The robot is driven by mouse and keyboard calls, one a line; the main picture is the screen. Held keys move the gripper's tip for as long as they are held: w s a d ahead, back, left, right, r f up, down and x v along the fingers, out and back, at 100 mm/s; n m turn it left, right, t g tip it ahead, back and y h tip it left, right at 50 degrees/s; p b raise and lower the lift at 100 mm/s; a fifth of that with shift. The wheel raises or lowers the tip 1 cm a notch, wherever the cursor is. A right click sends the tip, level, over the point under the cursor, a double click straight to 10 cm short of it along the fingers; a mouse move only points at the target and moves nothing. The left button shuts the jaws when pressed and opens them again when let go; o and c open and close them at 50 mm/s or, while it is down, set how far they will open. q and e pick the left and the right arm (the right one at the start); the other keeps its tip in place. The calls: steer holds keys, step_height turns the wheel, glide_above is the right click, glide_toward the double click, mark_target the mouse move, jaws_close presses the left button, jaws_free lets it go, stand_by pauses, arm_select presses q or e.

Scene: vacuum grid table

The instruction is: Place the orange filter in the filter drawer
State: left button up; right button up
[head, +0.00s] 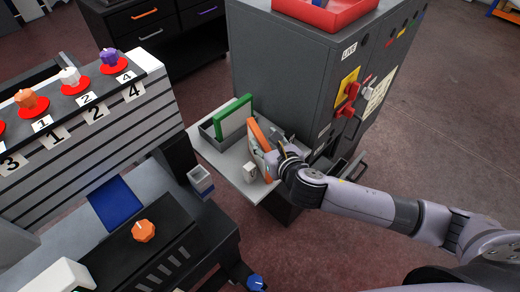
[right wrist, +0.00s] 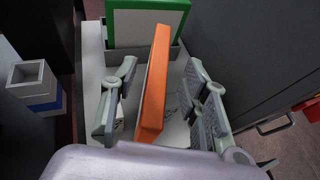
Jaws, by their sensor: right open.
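The orange filter (head: 259,135) is a thin orange-edged panel standing near upright on the light grey shelf beside the dark cabinet. In the right wrist view the orange filter (right wrist: 154,85) stands between the two fingers of my right gripper (right wrist: 160,76). The fingers are apart, one on each side, with visible gaps to the filter. In the head view my right gripper (head: 270,155) is at the filter's near side and partly hides it. I cannot tell for certain which part is the filter drawer. My left gripper is not in view.
A green-framed filter (head: 233,119) stands in a grey holder behind the orange one. A small white block (head: 250,172) sits on the shelf (head: 226,160). The cabinet (head: 300,75), with red switch handles (head: 347,100), rises close to the right. A numbered knob panel is at left.

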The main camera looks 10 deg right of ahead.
mark_target(254, 131)
steer(key=shift+f+p+x, duration=0.15)
steer(key=shift+p+x, duration=0.05)
steer(key=shift+x, duration=0.9)
steer(key=shift+f+p+x, duration=0.15)
steer(key=shift+p+x, duration=0.05)
steer(key=shift+x, duration=0.95)
steer(key=shift+s, duration=0.15)
steer(key=shift+c, duration=0.2)
jaws_close()
